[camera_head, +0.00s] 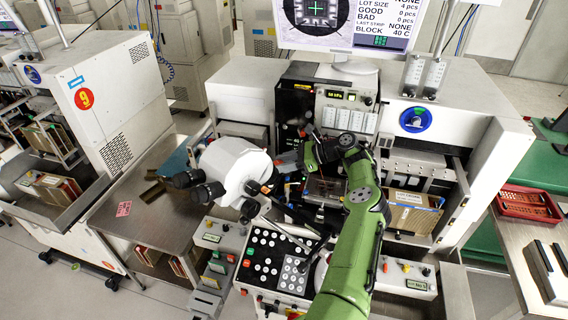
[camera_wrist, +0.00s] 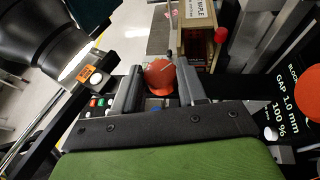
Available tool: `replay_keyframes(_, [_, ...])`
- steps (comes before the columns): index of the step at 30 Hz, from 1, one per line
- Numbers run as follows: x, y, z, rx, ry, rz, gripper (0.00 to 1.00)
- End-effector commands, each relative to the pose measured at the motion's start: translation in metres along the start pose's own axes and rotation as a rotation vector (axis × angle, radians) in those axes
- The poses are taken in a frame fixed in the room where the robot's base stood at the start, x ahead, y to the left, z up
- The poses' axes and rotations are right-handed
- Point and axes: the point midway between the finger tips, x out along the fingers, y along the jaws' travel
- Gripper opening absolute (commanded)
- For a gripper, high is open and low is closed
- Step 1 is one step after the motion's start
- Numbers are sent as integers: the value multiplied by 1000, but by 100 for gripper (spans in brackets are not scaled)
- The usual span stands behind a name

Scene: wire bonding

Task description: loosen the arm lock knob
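An orange-red round knob (camera_wrist: 160,73) shows in the wrist view between the two fingers of my gripper (camera_wrist: 160,80). The fingers stand apart, one on each side of the knob, with no clear contact; depth is hard to judge. The frames do not label it as the arm lock knob. In the head view my green arm reaches over the bonding machine, and my gripper (camera_head: 291,160) is beside the white microscope head (camera_head: 235,165). The knob between the fingers is hard to make out there.
A second orange-red knob (camera_wrist: 309,92) shows at the right edge of the wrist view. The dark microscope part (camera_wrist: 45,40) is close on the left. A box (camera_wrist: 198,30) stands beyond the fingers. A button panel (camera_head: 272,262) lies below the microscope.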

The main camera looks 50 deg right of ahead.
Motion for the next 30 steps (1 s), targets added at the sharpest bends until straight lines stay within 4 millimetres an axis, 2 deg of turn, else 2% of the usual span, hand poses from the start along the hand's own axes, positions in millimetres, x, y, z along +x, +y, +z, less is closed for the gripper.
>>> replay_keyframes(1, [0,0,0,1,0,1,50])
replay_keyframes(4, [0,0,0,1,1,0,65])
replay_keyframes(13, [-3,0,0,0,1,-2,65])
replay_keyframes(16, [-17,-1,-1,0,1,-6,65])
replay_keyframes(21, [-54,-1,-1,0,-1,-6,65])
replay_keyframes(25, [-70,-1,-1,0,2,-3,65])
replay_keyframes(30, [-76,0,0,0,-1,0,65])
